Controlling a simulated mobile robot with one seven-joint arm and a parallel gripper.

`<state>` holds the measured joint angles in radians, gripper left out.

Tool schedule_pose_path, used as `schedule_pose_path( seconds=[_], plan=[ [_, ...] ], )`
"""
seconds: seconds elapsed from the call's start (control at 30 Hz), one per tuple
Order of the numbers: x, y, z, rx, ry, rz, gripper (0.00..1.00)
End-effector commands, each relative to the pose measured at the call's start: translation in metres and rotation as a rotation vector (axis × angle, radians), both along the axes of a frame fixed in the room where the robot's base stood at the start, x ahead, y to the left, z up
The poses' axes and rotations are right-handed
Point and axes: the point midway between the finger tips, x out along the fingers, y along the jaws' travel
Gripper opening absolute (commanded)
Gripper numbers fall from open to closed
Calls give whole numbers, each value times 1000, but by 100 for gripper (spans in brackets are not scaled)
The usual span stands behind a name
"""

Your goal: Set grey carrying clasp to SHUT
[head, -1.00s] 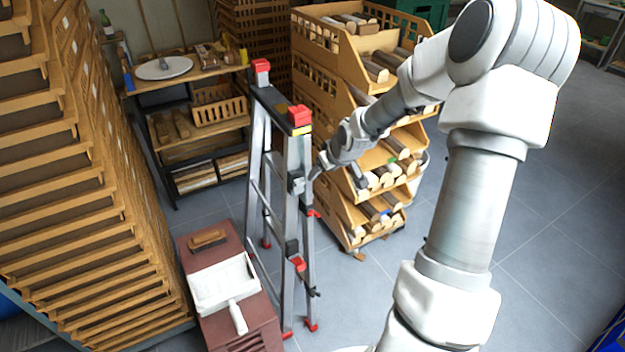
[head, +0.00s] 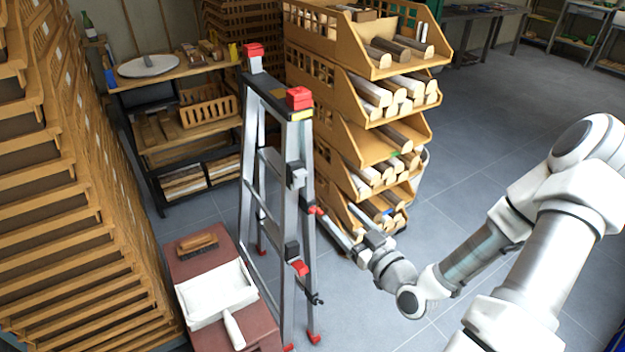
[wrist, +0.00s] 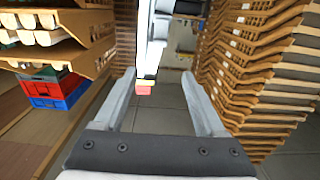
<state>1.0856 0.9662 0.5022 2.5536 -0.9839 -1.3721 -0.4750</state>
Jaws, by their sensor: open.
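A grey metal stepladder (head: 248,150) with red caps and feet stands upright in the middle of the head view. A light grey clasp-like block (head: 297,176) sits on its near side rail, and a darker grey block (head: 292,250) sits lower. I cannot tell which is the carrying clasp, or its setting. My gripper (head: 342,218) is open and empty, right of the ladder's lower part. In the wrist view, my gripper (wrist: 158,78) has its fingers wide apart; part of the ladder (wrist: 152,35), with a red end, shows beyond and between them.
Stacked wooden bins (head: 345,130) with logs stand close behind my gripper. A reddish-brown box (head: 190,262) with a white tray (head: 215,293) is left of the ladder. A slatted wooden stack (head: 70,230) fills the left. Grey floor (head: 480,130) is clear at right.

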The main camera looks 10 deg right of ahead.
Motion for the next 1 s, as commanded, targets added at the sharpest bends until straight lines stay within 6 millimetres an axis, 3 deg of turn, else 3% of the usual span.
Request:
schedule_pose_path(
  seconds=[0.27, 1.0],
  plan=[
    [29, 9, -3, -2, -8, 1, 72],
    [53, 16, -4, -2, -7, -2, 72]
  ],
)
